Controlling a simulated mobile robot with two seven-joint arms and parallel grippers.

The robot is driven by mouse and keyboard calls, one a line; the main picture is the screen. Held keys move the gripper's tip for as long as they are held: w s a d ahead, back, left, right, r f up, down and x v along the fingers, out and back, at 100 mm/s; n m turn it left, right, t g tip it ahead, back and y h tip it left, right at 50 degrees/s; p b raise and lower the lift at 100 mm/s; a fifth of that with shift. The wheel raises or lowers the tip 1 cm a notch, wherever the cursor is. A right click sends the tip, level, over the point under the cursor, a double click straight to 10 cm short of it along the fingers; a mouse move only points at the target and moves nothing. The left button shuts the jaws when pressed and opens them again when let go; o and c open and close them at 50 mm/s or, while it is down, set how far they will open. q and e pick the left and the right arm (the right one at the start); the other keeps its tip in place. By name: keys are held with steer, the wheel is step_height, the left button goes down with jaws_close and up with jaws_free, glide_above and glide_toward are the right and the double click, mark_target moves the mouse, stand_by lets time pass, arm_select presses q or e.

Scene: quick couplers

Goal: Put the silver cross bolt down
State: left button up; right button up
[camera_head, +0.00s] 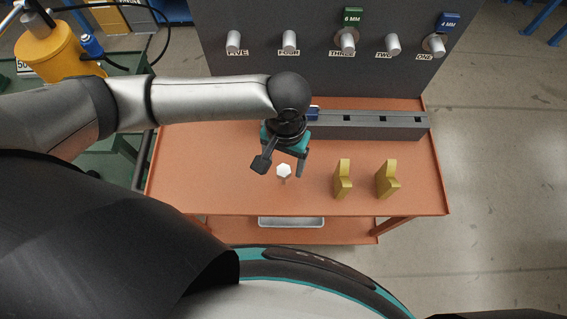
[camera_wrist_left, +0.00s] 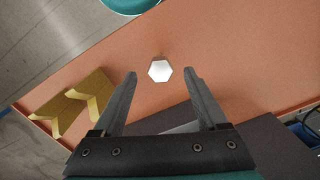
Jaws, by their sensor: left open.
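The silver bolt (camera_head: 284,171) shows as a pale hexagonal head, with a short brownish part below it in the head view. It is over the orange table (camera_head: 220,188), toward the front edge. In the left wrist view the hexagonal head (camera_wrist_left: 160,70) lies centred between and just beyond the fingertips, with a gap on both sides. No cross marking can be made out. Whether it stands on the tabletop is hard to tell. My left gripper (camera_head: 281,168) is open and empty around it, also seen in the left wrist view (camera_wrist_left: 160,76). My right gripper is out of view.
Two yellow notched blocks (camera_head: 343,180) (camera_head: 387,181) stand right of the gripper. A grey slotted rail (camera_head: 365,132) lies behind. A dark panel (camera_head: 290,72) with several labelled pegs rises at the back. Table to the left is clear.

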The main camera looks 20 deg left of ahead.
arm_select(q)
step_height(320, 180, up, 10)
steer(key=p, duration=0.2)
steer(key=shift+w+f, duration=0.25)
